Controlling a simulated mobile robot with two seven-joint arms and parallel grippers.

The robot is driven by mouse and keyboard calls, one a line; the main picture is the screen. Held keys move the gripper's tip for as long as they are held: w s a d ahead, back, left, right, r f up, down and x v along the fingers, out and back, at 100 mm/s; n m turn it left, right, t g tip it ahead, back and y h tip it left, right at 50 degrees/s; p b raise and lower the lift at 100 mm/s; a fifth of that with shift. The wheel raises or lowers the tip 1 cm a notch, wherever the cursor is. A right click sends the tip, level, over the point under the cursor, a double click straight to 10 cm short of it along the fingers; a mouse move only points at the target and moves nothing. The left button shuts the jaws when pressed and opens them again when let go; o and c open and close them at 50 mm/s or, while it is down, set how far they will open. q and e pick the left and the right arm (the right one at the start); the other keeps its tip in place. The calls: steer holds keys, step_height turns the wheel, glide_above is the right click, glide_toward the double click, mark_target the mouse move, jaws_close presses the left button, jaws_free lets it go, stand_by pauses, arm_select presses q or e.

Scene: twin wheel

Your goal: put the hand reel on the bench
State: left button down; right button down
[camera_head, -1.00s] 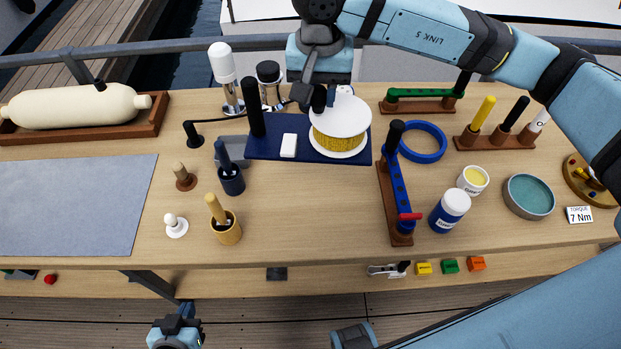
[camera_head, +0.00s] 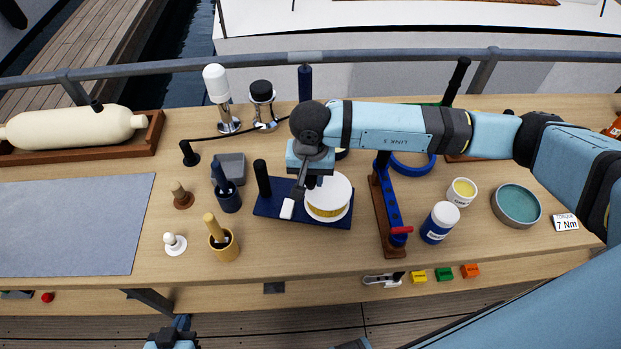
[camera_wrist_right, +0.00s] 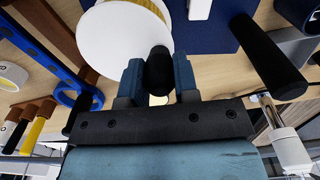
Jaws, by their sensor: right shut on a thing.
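The hand reel has a navy base plate (camera_head: 270,205), a white drum (camera_head: 340,190) with yellow line, a black post (camera_head: 262,178) and a white block (camera_head: 287,209). My right gripper (camera_head: 315,181) is over the drum from above. In the right wrist view its fingers (camera_wrist_right: 158,78) are shut on the black knob beside the white drum (camera_wrist_right: 115,42). The plate is low over the bench (camera_head: 310,258) or on it; I cannot tell whether it touches. My left gripper (camera_head: 172,338) is low at the front, cut off by the frame edge.
A blue-handled brush pot (camera_head: 228,200), a wooden pot (camera_head: 223,244) and a grey block (camera_head: 230,168) stand left of the reel. A wooden rack with a blue bar (camera_head: 393,205) is close on its right. Bare bench lies in front.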

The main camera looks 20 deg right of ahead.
step_height(320, 180, down, 2)
steer(key=shift+f, duration=0.1)
steer(key=shift+f, duration=0.1)
steer(key=c, duration=0.9)
jaws_free()
steer(key=shift+o, duration=0.2)
